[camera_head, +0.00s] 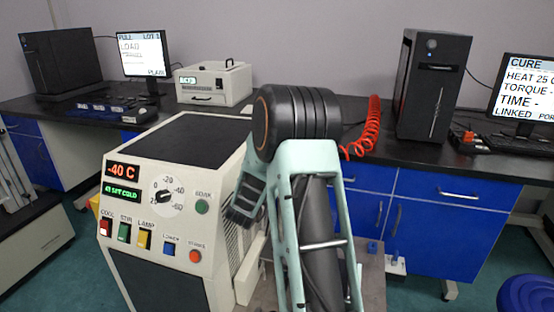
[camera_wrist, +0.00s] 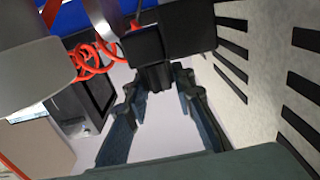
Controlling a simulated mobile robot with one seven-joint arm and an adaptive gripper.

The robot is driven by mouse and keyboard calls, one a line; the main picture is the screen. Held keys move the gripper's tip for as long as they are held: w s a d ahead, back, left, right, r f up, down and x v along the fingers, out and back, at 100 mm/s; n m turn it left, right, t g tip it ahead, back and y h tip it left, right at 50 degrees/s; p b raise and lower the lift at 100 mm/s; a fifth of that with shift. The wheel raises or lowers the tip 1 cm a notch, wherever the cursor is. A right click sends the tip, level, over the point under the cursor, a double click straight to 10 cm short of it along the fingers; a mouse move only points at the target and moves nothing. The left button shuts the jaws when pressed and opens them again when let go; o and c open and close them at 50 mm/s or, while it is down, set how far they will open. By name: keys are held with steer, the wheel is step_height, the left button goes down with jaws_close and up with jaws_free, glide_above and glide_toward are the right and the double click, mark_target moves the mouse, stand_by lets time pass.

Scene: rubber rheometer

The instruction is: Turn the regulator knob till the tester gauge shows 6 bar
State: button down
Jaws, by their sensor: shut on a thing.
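The regulator knob (camera_wrist: 156,78) looks like a small dark ribbed piece under a black block-shaped body (camera_wrist: 185,30) in the wrist view. My gripper (camera_wrist: 155,82) has its two dark fingers on either side of it, shut on it at the fingertips. In the head view my gripper (camera_head: 243,203) shows only in part, beside the right side of the white tester (camera_head: 160,190); the knob is hidden there behind my arm. No gauge face shows in either view, so its reading cannot be told.
The tester's slotted side wall (camera_wrist: 265,75) is close on the right. A grey cylinder (camera_wrist: 28,75) fills the wrist view's left.

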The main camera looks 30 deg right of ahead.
steer(key=c, duration=1.6)
jaws_free()
steer(key=v, duration=1.2)
